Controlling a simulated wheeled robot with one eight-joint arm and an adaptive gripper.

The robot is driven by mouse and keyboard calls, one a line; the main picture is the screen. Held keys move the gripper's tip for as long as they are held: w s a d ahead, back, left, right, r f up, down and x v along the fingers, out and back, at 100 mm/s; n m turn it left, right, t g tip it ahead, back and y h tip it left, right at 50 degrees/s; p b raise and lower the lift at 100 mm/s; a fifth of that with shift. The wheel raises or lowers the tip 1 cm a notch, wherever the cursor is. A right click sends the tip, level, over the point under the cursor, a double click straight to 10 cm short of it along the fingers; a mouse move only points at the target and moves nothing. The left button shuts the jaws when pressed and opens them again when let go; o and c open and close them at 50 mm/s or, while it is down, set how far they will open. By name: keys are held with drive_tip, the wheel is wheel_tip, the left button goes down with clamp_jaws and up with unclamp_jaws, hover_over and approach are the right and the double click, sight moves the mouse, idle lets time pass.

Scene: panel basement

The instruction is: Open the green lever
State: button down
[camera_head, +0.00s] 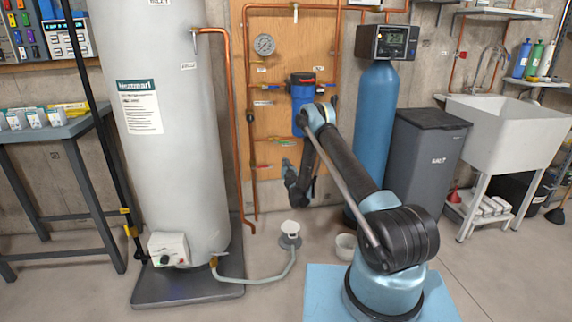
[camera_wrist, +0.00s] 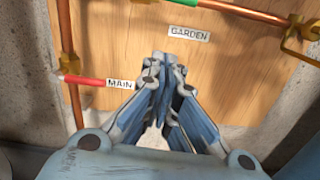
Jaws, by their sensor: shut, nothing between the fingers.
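My gripper (camera_wrist: 161,58) is shut and empty, in front of the wooden panel (camera_wrist: 225,80). A "GARDEN" label (camera_wrist: 189,33) is just above the fingertips. In the head view my gripper is low against the panel, partly hidden by my arm.
A red lever (camera_wrist: 85,80) with a "MAIN" label (camera_wrist: 121,84) is left of my gripper. Copper pipes run along the panel's top and left in the wrist view. A white water heater (camera_head: 165,130) stands left of the panel, and a blue tank (camera_head: 376,130) right.

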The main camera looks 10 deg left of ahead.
sight(282, 142)
drive_tip(key=w+a+r, duration=0.1)
drive_tip(key=w+r, duration=0.3)
drive_tip(key=w, duration=0.4)
drive_tip(key=shift+a+r, duration=0.15)
drive_tip(key=shift+a, duration=0.15)
drive_tip(key=shift+r, duration=0.1)
drive_tip(key=shift+w+d+r+n, duration=0.1)
drive_tip(key=shift+w+r+n, duration=0.1)
drive_tip(key=shift+r+n, duration=0.4)
drive_tip(key=shift+f, duration=0.15)
